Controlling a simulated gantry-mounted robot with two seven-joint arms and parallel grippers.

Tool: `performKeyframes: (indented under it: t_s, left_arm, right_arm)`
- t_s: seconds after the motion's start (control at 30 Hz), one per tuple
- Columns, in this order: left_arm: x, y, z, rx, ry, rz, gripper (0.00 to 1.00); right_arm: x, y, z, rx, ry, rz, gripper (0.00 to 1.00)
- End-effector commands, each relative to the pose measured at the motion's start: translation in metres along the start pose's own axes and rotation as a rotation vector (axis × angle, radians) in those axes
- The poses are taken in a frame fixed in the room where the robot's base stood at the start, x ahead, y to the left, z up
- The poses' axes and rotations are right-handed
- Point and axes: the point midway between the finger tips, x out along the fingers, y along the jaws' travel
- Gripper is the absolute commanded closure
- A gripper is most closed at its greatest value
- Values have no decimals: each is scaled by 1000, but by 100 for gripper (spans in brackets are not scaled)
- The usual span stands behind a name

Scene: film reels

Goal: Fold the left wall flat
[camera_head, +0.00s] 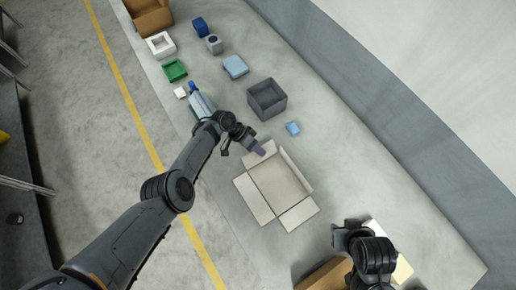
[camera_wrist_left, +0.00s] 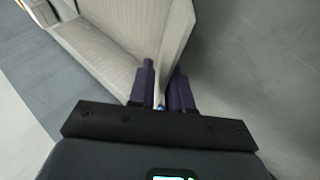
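An open, shallow cardboard box (camera_head: 278,188) sits on the grey table, with panels around its rim. Its lower-left and lower-right panels lean outward; the one on the upper right looks upright. My left gripper (camera_head: 259,151) is at the box's top corner, beside the upper-left panel. In the left wrist view, its two dark purple fingers (camera_wrist_left: 164,84) are close together with a narrow gap. A beige cardboard panel (camera_wrist_left: 155,35) tapers down between or just behind them; I cannot tell if they grip it. My right gripper (camera_head: 342,236) is below right of the box, apart from it.
Green (camera_head: 175,70) and white (camera_head: 161,45) trays are farther up. A brown box (camera_head: 325,276) lies near my right arm. The table is clear right of the box.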

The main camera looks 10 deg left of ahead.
Motion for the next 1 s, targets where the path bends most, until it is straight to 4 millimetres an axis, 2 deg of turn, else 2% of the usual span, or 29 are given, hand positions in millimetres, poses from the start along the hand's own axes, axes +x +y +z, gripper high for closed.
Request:
performKeyframes:
  t_s: [0.07, 0.47, 1.0]
  left_arm:
    - [0, 0, 0, 0, 0, 0, 70]
    - [-7, 0, -1, -1, 1, -2, 70]
    - [-90, 0, -1, -1, 1, -2, 70]
  right_arm:
    - [0, 0, 0, 0, 0, 0, 70]
    - [-3, 2, 0, -7, -1, 6, 70]
    - [-33, 3, -10, -7, -1, 6, 70]
